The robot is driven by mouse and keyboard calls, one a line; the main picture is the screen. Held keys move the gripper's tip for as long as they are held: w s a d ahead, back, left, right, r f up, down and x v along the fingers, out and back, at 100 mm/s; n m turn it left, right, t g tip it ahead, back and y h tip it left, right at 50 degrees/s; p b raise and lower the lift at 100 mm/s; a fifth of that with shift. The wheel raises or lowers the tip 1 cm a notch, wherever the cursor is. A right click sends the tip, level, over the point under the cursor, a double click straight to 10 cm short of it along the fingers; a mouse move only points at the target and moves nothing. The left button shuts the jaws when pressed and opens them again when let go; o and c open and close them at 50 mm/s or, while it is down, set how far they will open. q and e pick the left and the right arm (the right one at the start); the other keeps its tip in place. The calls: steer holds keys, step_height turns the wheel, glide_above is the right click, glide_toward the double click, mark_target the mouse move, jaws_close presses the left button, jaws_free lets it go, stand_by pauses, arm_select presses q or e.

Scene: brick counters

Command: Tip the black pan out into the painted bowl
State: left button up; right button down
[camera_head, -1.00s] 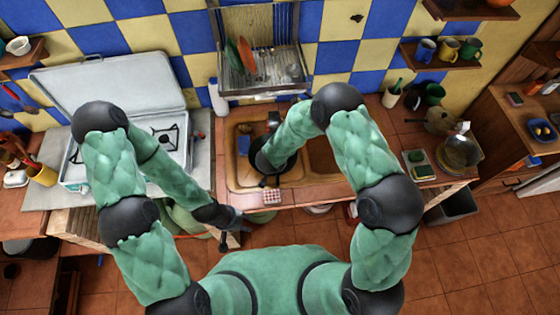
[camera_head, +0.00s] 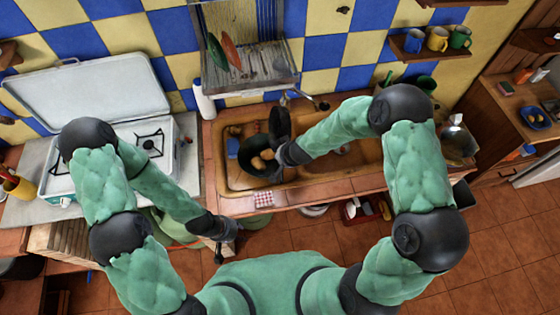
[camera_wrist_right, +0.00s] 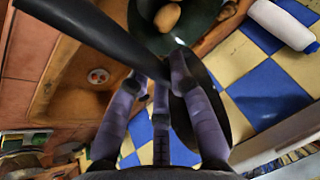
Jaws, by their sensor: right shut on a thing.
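The black pan (camera_head: 279,125) is tilted steeply on its edge over the sink in the head view. My right gripper (camera_head: 283,147) is shut on it. In the right wrist view, my right gripper (camera_wrist_right: 163,82) has its fingers around the dark handle, with the pan's dark disc (camera_wrist_right: 212,92) behind them. A dark green round bowl (camera_head: 252,170), likely the painted bowl, sits at the sink just beside the pan, with brown rounded pieces (camera_head: 264,158) in it. Its paintwork is not clear. My left gripper (camera_head: 226,236) hangs by the counter's front edge; its fingers are too small to read.
The brown sink (camera_head: 225,185) has an empty right part and a tap (camera_head: 297,94) behind. A dish rack (camera_head: 245,75) stands behind it, and a white bottle (camera_head: 203,101) at its left. A white stove (camera_head: 150,145) with a raised lid is farther left. A checked cloth (camera_head: 263,199) lies in front.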

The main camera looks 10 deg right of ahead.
steer(key=d+f+m+t+y+b, duration=0.1)
steer(key=d+y+b, duration=0.3)
steer(key=b, duration=1.4)
steer(key=d+f+m+t+y+b, duration=0.1)
steer(key=d+f+m+y+b, duration=0.2)
steer(key=y+b, duration=0.6)
steer(key=shift+w+d+f+y+b, duration=0.15)
steer(key=shift+d+f+y+b, duration=0.55)
steer(key=shift+b, duration=4.1)
steer(key=shift+d+h, duration=0.3)
steer(key=shift+d, duration=0.1)
